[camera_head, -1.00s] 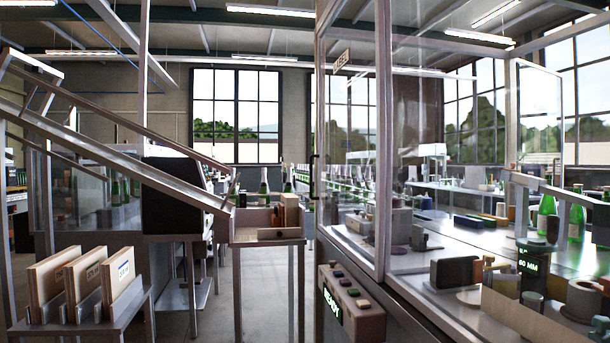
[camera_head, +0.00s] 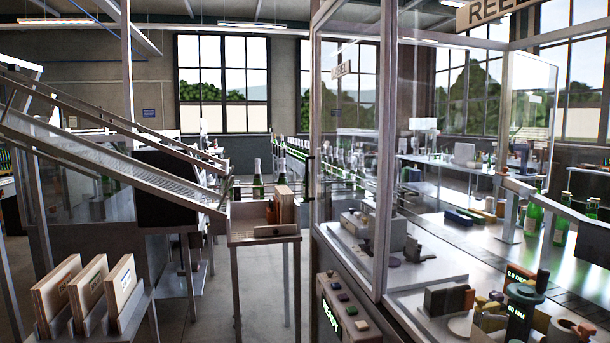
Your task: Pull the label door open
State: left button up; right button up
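The label door (camera_head: 346,118) is a tall, metal-framed clear panel right of centre in the head view. A small sign (camera_head: 341,69) near its top reads as a label sign, partly blurred. A dark vertical handle (camera_head: 309,172) sits on the door's left edge. The door looks closed against the cabinet, with no clear gap at its edge. Neither of my grippers is in view, and nothing touches the handle.
A control box (camera_head: 343,308) with buttons and a green "READY" display stands below the door. A small wooden tray stand (camera_head: 264,238) is left of it. A sloping chute (camera_head: 110,160) comes in from the left. A "REEL" sign (camera_head: 490,12) hangs at upper right.

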aim_at(372, 291)
jog(key=i+j, duration=0.3)
jog(key=i, duration=0.25)
jog(key=i+j, duration=0.25)
jog(key=i, duration=0.25)
jog(key=i+j, duration=0.3)
jog(key=i, duration=0.25)
jog(key=i+j, duration=0.3)
jog(key=i, duration=0.2)
jog(key=l+z, duration=0.05)
